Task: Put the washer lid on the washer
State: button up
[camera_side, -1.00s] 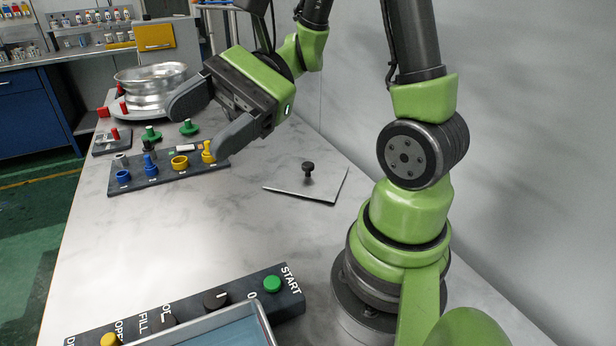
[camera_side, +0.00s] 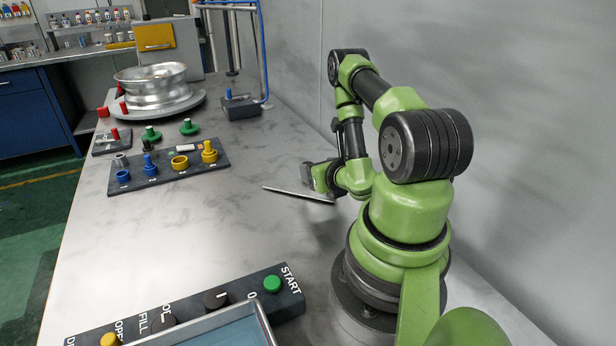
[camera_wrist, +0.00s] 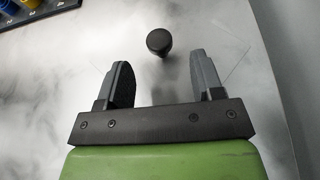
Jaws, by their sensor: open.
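The washer lid is a thin flat plate (camera_side: 285,191) lying on the table near my arm's base; its right part is hidden behind my gripper in the side view. Its black knob (camera_wrist: 158,42) stands up in the wrist view, just beyond my fingertips and roughly centred between them. My gripper (camera_wrist: 161,66) is open and empty, with a finger to either side below the knob. In the side view my gripper (camera_side: 318,176) is low over the lid's right end. What seems to be the washer, a metal-rimmed box with a blue inside (camera_side: 225,330), is cut off at the bottom edge.
A control panel (camera_side: 215,300) with a green START button runs along the box. A dark tray (camera_side: 170,168) with blue and yellow parts lies at left. A silver wheel rim (camera_side: 152,88) is farther back. The table between tray and panel is clear.

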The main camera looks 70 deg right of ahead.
jog(key=shift+x, duration=3.15)
jog(key=shift+c, duration=0.2)
grip_shut()
